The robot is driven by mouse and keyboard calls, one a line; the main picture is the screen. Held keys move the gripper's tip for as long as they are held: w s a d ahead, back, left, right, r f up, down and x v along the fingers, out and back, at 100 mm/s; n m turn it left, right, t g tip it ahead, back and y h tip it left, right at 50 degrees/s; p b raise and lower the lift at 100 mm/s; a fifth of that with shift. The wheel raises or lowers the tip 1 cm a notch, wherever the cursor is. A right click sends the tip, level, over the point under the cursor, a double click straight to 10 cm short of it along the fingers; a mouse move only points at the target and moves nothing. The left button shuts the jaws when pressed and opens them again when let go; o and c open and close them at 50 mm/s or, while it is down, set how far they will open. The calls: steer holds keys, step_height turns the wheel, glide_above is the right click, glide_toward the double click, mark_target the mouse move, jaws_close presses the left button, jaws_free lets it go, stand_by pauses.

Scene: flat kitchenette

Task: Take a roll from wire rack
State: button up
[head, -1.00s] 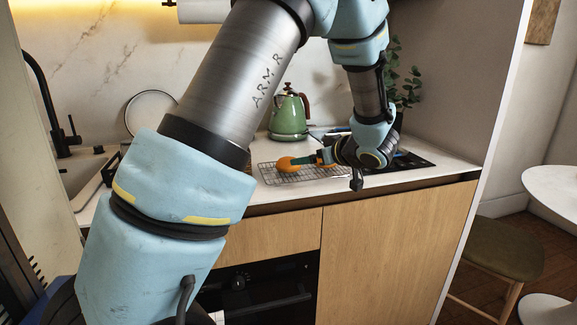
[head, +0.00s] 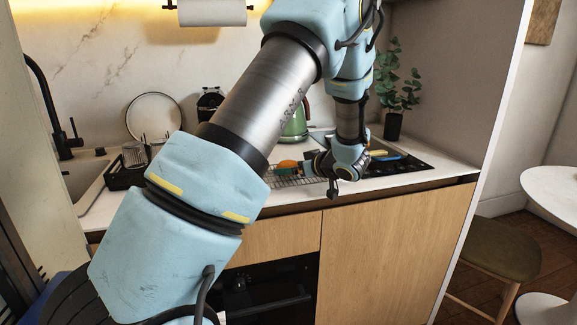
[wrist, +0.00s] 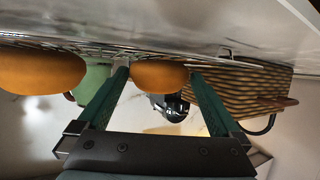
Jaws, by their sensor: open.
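Two orange-brown rolls lie on the wire rack (head: 286,182) on the counter. In the wrist view, which looks upside down, one roll (wrist: 160,75) sits between the fingertips of my gripper (wrist: 159,70). The other roll (wrist: 40,72) lies outside the fingers, to the left. My gripper is open, with a green finger on each side of the middle roll; I cannot tell whether either touches it. In the head view, one roll (head: 287,164) shows just left of my gripper (head: 304,166), whose fingers are mostly hidden there.
A green kettle (head: 295,122) stands behind the rack, partly hidden by my arm. A black hob (head: 405,166) with coloured items lies to the right, with a potted plant (head: 394,125) behind it. A dish rack (head: 125,172) and sink are at left. A woven-patterned object (wrist: 245,90) shows in the wrist view.

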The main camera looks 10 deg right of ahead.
steer(key=shift+w+a+f, duration=0.15)
steer(key=shift+w, duration=0.1)
steer(key=shift+c, duration=0.2)
steer(key=c, duration=1.2)
